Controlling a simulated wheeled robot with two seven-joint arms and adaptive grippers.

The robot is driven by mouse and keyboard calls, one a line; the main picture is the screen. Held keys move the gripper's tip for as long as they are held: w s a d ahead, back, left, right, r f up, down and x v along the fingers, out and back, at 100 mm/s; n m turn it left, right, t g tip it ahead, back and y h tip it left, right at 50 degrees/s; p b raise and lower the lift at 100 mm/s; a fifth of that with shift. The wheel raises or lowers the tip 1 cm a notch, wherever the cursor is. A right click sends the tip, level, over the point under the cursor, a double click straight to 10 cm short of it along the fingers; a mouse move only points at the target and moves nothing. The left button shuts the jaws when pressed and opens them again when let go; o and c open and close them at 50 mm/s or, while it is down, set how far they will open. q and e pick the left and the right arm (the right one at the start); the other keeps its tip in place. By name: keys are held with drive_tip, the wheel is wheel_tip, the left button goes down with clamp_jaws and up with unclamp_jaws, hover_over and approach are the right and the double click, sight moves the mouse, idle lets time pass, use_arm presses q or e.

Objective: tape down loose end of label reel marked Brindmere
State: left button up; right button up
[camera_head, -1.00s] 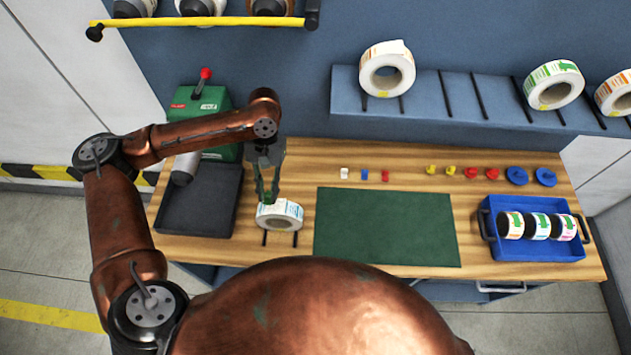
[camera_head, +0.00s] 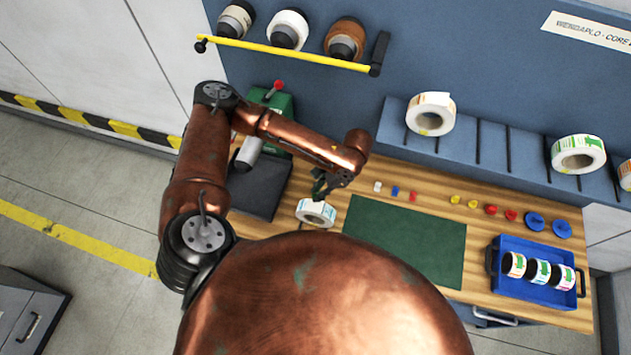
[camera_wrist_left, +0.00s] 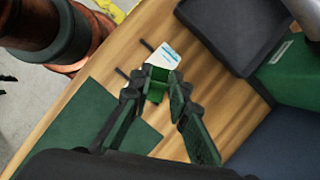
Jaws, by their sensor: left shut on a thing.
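A white label reel (camera_head: 316,212) with blue print sits on the bench, left of the green mat. I cannot read the name Brindmere on any reel, nor make out a loose end. My right gripper is not in view.
A green mat (camera_head: 405,240) lies mid-bench. Small coloured pieces and blue discs (camera_head: 535,221) line the back. A blue tray (camera_head: 540,293) holds 3 rolls at right. More reels (camera_head: 430,114) stand on the rear shelf. A dark tray (camera_head: 258,187) and green machine (camera_head: 270,125) are left.

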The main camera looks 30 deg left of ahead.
sight(312, 207)
use_arm(q)
drive_tip(key=shift+s+a+r+m+p, duration=0.15)
drive_tip(key=shift+s+r+m+p, duration=0.2)
drive_tip(key=shift+r+m+p, duration=0.35)
drive_tip(key=shift+f+y, duration=0.2)
drive_tip(key=shift+y, duration=0.1)
drive_tip(key=shift+f+b, duration=0.85)
drive_tip(key=shift+f, duration=0.05)
drive_tip(key=shift+f+b, duration=1.75)
drive_tip(key=shift+b, duration=0.4)
drive_tip(key=shift+f, duration=1.15)
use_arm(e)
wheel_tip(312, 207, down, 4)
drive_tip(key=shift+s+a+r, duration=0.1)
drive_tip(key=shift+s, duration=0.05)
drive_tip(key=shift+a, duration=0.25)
use_arm(q)
drive_tip(key=shift+s+f, duration=0.1)
drive_tip(key=shift+f, duration=0.2)
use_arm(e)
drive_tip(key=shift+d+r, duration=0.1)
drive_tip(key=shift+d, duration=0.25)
